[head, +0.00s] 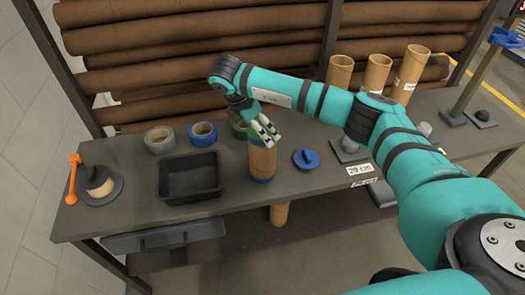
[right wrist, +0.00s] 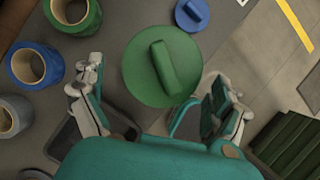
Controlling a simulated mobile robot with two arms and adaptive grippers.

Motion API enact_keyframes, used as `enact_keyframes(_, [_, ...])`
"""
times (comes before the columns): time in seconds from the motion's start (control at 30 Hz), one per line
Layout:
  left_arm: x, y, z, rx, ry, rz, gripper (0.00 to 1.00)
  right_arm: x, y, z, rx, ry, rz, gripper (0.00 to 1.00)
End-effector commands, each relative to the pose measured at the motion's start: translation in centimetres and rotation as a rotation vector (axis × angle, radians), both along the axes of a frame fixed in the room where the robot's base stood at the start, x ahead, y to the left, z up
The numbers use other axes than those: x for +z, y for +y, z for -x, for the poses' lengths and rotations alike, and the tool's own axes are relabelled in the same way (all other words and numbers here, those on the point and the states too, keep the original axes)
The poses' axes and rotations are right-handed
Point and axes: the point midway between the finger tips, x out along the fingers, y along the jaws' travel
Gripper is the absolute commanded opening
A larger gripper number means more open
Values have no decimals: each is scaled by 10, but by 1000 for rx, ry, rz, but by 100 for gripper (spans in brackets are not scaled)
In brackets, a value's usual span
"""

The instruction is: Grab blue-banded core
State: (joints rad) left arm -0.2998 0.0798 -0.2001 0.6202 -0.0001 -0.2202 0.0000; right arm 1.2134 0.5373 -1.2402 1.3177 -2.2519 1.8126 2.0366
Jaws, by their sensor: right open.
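The blue-banded core (head: 262,162) is a brown cardboard tube standing upright on the bench, with a blue band at its foot. My right gripper (head: 265,132) is at its top in the head view and covers part of the upper end. In the right wrist view the gripper (right wrist: 160,100) is open, its fingers apart, with a green disc with a raised grip bar (right wrist: 162,65) between and just beyond them. The disc looks close to the camera and seems to cap the core; the core is hidden there. My left gripper is not in view.
A black tray (head: 188,178) stands left of the core, a blue plug (head: 306,158) right. Grey (head: 159,139), blue (head: 203,133) and green tape rolls (right wrist: 75,12) lie behind. An orange-handled device (head: 75,180) is far left. Brown rolls fill the rack (head: 190,60); plain cores (head: 377,75) stand back right.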

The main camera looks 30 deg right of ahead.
Motion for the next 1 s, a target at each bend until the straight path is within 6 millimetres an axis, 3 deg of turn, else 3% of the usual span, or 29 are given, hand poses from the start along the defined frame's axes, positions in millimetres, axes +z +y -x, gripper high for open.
enact_keyframes(0.1, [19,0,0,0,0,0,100,-13,-9,2,-2,7,2,100])
enact_keyframes(0.3, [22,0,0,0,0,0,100,-34,-15,-1,0,1,1,100])
enact_keyframes(0.53, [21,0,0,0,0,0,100,-36,-15,-2,0,0,1,99])
enact_keyframes(1.0, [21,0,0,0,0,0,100,-36,-15,-2,0,1,0,37])
